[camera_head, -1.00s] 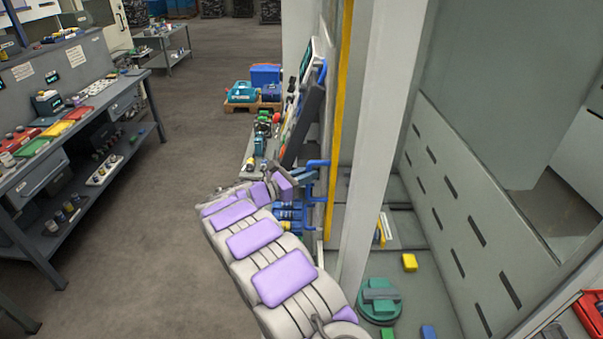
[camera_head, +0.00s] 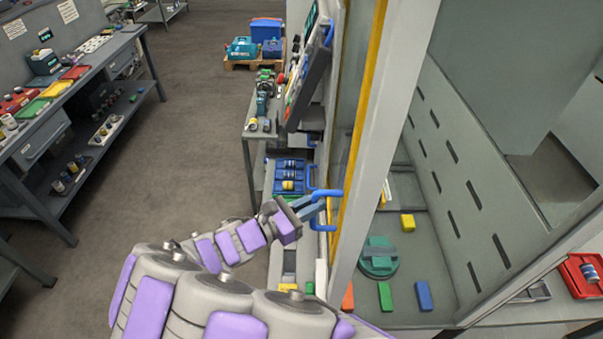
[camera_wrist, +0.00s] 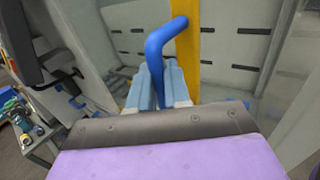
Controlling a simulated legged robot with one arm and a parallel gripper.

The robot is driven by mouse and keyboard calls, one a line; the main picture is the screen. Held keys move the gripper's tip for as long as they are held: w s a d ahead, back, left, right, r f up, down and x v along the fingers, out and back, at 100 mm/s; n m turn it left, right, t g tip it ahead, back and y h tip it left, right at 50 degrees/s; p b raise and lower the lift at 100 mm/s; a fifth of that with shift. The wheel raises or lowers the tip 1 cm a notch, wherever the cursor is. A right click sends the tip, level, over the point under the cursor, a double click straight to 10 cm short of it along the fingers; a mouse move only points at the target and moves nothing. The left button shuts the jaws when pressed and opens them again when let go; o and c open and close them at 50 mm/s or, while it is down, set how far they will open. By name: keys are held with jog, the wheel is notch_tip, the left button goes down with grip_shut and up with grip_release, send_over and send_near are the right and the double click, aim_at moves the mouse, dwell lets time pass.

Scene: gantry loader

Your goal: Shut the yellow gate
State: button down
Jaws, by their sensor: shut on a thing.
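The yellow gate shows edge-on as a tall yellow strip (camera_head: 364,110) just left of a pale upright post, and it also shows in the wrist view (camera_wrist: 186,48). A narrow gap shows between strip and post in the head view; I cannot tell whether they touch lower down. A blue bar handle (camera_head: 330,193) sticks out to the left of the strip; its bent bar rises in front of the yellow in the wrist view (camera_wrist: 162,42). My gripper (camera_head: 310,207) is shut on the handle. Its blue-grey fingers (camera_wrist: 158,85) hide the gripped part.
The pale post (camera_head: 385,150) stands close right of the handle. Behind it are a green round part (camera_head: 378,258) and several coloured blocks in the machine bay. A workbench (camera_head: 60,130) lines the left side. A small table (camera_head: 250,127) stands beyond my gripper. Open floor lies between.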

jog(key=s+p, duration=0.2)
jog(key=s, duration=0.9)
jog(key=shift+s+r, duration=0.2)
jog(key=shift+s, duration=0.15)
jog(key=c, duration=1.4)
grip_release()
jog(key=shift+d, duration=0.1)
jog(key=shift+o, duration=0.6)
jog(key=shift+d+r, duration=0.1)
jog(key=shift+d, duration=0.2)
jog(key=shift+o, duration=0.6)
jog(key=shift+w+d, duration=0.35)
jog(key=shift+d, duration=0.15)
jog(key=v, duration=1.8)
jog(key=shift+s+a+f, duration=0.15)
jog(key=shift+a+f, duration=0.1)
jog(key=shift+a, duration=0.1)
